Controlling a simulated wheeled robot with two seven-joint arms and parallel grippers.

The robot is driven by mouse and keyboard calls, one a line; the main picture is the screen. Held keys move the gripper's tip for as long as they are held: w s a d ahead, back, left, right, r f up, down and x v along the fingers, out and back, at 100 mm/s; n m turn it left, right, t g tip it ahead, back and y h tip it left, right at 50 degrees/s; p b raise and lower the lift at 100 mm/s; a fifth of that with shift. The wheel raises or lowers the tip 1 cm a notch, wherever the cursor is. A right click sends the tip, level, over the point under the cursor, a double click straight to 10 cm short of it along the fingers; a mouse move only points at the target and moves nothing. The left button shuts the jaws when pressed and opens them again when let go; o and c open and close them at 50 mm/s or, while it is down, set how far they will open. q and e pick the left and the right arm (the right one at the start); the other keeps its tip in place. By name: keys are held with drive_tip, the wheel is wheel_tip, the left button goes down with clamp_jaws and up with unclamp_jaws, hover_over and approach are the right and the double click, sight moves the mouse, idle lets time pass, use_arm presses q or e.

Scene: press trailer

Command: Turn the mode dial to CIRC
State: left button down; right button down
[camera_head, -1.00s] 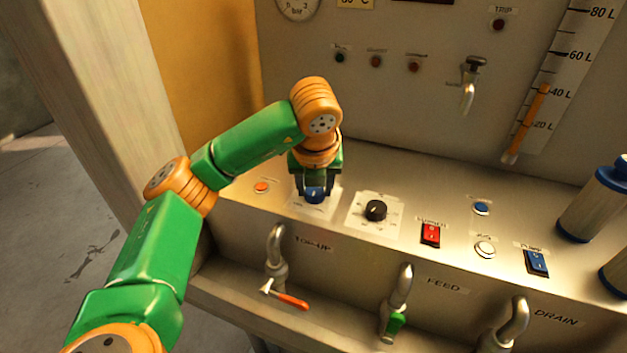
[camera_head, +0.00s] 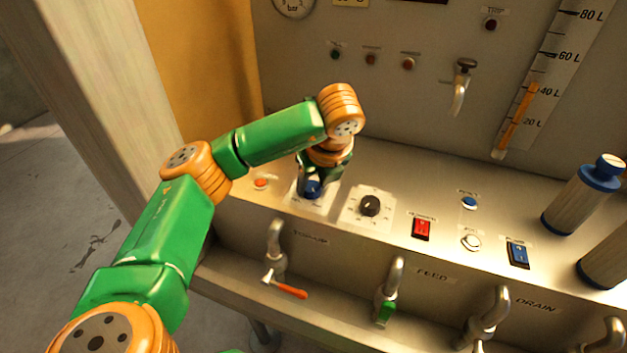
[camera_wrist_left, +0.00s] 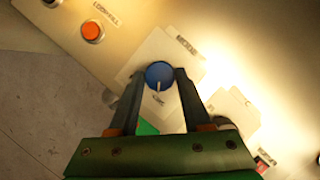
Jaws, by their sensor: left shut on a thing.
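The mode dial is a blue knob (camera_head: 311,188) on a pale plate at the left of the sloping panel. In the left wrist view the blue knob (camera_wrist_left: 160,76) shows a white pointer line that runs toward the lettering below it, which seems to read CIRC. The plate's MODE label (camera_wrist_left: 186,45) is at its upper right edge. My left gripper (camera_head: 314,180) is shut on the knob from above; in the wrist view its two dark fingers (camera_wrist_left: 158,88) lie on either side of it. My right gripper is not in view.
A black knob (camera_head: 370,205) on its own plate is just right of the dial. An orange button (camera_head: 261,183) is to its left. Red (camera_head: 422,227) and blue (camera_head: 518,254) rocker switches are farther right. Taps, including a red-handled one (camera_head: 289,289), stand below the panel.

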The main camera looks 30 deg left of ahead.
use_arm(q)
drive_tip(key=c, duration=0.5)
unclamp_jaws()
drive_tip(key=shift+o, duration=0.8)
drive_tip(key=shift+a+f, duration=0.1)
drive_tip(key=p+v, duration=0.2)
drive_tip(key=v, duration=0.4)
drive_tip(key=shift+w+r, duration=0.1)
drive_tip(key=shift+r, duration=0.45)
